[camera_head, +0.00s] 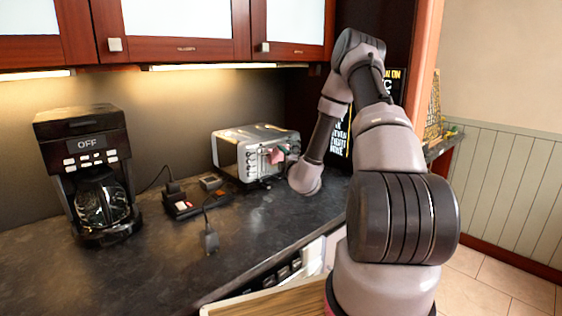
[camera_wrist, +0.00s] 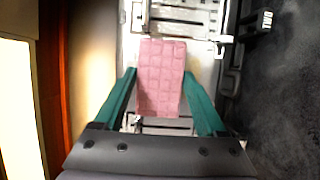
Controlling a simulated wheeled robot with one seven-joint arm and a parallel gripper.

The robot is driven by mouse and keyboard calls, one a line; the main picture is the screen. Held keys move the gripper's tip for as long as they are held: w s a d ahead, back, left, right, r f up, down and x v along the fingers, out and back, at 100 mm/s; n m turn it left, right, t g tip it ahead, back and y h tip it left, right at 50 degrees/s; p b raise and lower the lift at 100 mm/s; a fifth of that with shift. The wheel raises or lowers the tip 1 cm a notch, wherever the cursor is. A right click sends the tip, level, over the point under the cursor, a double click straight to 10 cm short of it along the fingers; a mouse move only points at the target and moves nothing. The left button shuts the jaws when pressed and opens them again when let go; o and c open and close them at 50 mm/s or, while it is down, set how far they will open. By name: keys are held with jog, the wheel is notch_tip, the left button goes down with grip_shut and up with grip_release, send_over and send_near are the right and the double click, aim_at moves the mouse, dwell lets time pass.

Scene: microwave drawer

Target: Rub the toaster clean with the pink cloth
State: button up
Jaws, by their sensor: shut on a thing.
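The toaster (camera_head: 240,150) is a silver box with knobs on its front, standing on the dark counter toward the back wall. In the wrist view its metal top and slots (camera_wrist: 185,22) lie beyond and under the cloth. The pink cloth (camera_wrist: 160,75) is a quilted rectangle between the two green fingers of my gripper (camera_wrist: 161,90), which is shut on it. In the head view a small part of the cloth (camera_head: 277,155) shows at the toaster's right front. The cloth overlaps the toaster; I cannot tell whether they touch. My wrist hides most of the gripper in the head view.
A black coffee maker (camera_head: 88,170) stands at the left. A power strip with plugs and cords (camera_head: 185,203) lies in front of the toaster. Red wooden cabinets (camera_head: 185,32) hang low above. The front of the counter (camera_head: 160,275) is clear.

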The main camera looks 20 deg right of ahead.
jog(key=shift+r, duration=0.1)
jog(key=shift+r, duration=0.8)
jog(key=shift+f, duration=0.85)
jog(key=shift+f, duration=0.8)
jog(key=shift+f, duration=0.1)
